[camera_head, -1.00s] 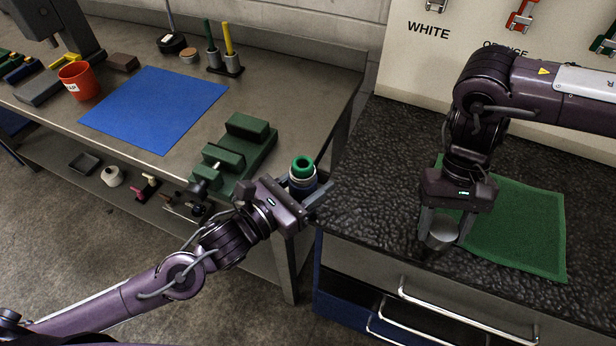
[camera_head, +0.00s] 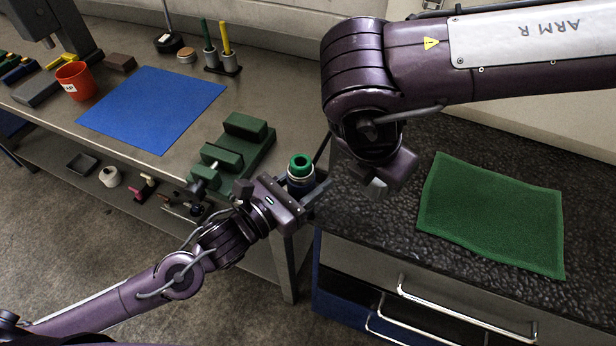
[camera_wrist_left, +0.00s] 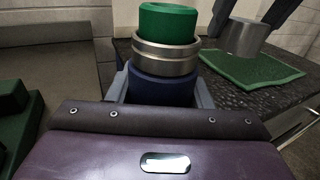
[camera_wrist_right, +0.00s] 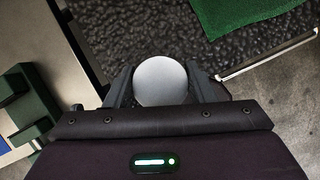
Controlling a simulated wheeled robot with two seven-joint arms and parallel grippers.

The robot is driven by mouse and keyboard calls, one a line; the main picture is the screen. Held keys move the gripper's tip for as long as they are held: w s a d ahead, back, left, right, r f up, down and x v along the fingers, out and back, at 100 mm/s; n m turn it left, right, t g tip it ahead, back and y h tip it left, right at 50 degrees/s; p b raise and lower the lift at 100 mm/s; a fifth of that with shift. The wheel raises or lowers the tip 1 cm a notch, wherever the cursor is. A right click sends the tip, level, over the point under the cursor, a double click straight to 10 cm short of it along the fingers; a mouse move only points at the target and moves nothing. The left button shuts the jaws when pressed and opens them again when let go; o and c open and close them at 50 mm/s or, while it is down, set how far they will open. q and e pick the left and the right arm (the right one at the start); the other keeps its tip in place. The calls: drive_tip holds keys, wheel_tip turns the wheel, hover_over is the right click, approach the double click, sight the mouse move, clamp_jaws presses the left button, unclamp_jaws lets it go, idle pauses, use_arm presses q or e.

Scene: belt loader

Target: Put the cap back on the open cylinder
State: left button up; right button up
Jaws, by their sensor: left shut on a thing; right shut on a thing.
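The open cylinder (camera_head: 301,183) stands upright in my left gripper (camera_wrist_left: 163,92), which is shut around its dark blue body. In the left wrist view the cylinder has a steel collar (camera_wrist_left: 166,58) and a green top (camera_wrist_left: 167,24) above it. The cap (camera_wrist_right: 160,82) is a plain silver-grey round piece, held in my right gripper (camera_wrist_right: 163,88). The cap also shows in the left wrist view (camera_wrist_left: 243,38), apart from the cylinder, to its right and slightly raised. In the head view my right arm hides most of the right gripper.
A green mat (camera_head: 495,215) lies empty on the dark stone counter (camera_head: 385,255). On the steel bench (camera_head: 205,72) are a green vise-like fixture (camera_head: 238,150), a blue mat (camera_head: 152,108) and a red cup (camera_head: 76,80). A gap separates bench and counter.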

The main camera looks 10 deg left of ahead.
drive_tip(key=a+r+n+y, duration=0.4)
drive_tip(key=a+n+y, duration=0.1)
drive_tip(key=n, duration=0.8)
drive_tip(key=n+g+y, duration=0.2)
drive_tip(key=n+g, duration=0.1)
drive_tip(key=n, duration=0.8)
approach(293, 161)
drive_tip(key=f, duration=0.1)
drive_tip(key=w+a+f, duration=0.1)
drive_tip(key=shift+f, duration=0.35)
drive_tip(key=shift+s+a+r+n+g, duration=0.1)
drive_tip(key=shift+a+r+n+g, duration=0.15)
drive_tip(key=shift+n, duration=0.4)
drive_tip(key=shift+s+a+r+n+g, duration=0.1)
drive_tip(key=shift+a+r+n+g, duration=0.2)
drive_tip(key=shift+n, duration=0.35)
drive_tip(key=shift+f, duration=0.15)
drive_tip(key=shift+f, duration=1.8)
drive_tip(key=shift+w+f, duration=0.1)
drive_tip(key=shift+f, duration=0.1)
